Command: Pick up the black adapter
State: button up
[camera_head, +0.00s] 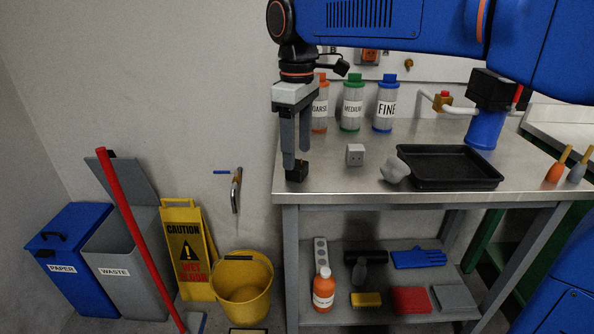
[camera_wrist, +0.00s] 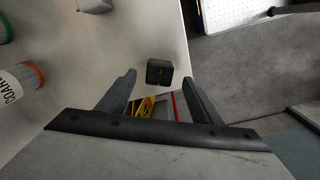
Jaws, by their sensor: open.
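The black adapter (camera_head: 297,172) is a small dark block on the metal table, close to its left front corner. In the wrist view the adapter (camera_wrist: 159,72) lies near the table edge, just beyond and between the fingertips. My gripper (camera_head: 296,158) points down over the adapter in the head view, with its fingertips close to the block's top. In the wrist view my gripper (camera_wrist: 160,80) has its two fingers spread apart with nothing between them. I cannot tell whether a finger touches the adapter.
A grey socket block (camera_head: 355,154) and a black tray (camera_head: 455,180) lie to the right on the table. A crumpled grey lump (camera_head: 394,171) touches or nears the tray. Bottles labelled MEDIUM (camera_head: 352,108) and FINE (camera_head: 386,108) stand behind. The table edge is close by the adapter.

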aim_at(297, 164)
jog(key=shift+f, duration=1.75)
jog(key=c, duration=1.2)
jog(key=shift+o, duration=0.2)
